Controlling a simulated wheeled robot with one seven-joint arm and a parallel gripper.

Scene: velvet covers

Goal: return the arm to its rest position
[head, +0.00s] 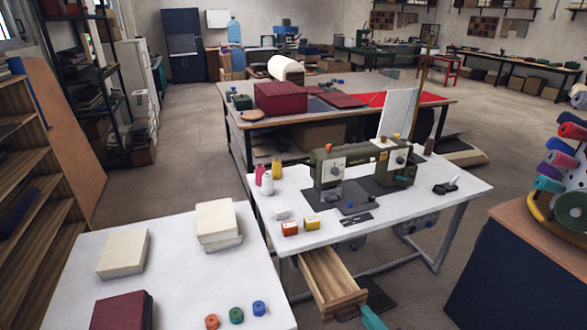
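My gripper is not seen in the head view, and neither is any part that I can surely name as my arm. At the bottom edge a teal piece (373,317) shows at the front of the open drawer (330,284); I cannot tell what it belongs to. The drawer is pulled out from under the white sewing table (415,205) and looks empty. The sewing machine (365,165) stands on that table.
A white table (75,270) at front left bears cream blocks (122,253), a dark red box (122,311) and three small spools (236,315). Small boxes (290,228) sit near the sewing table's front edge. A spool-laden cabinet (500,265) stands at right. A wooden shelf (40,200) is at left.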

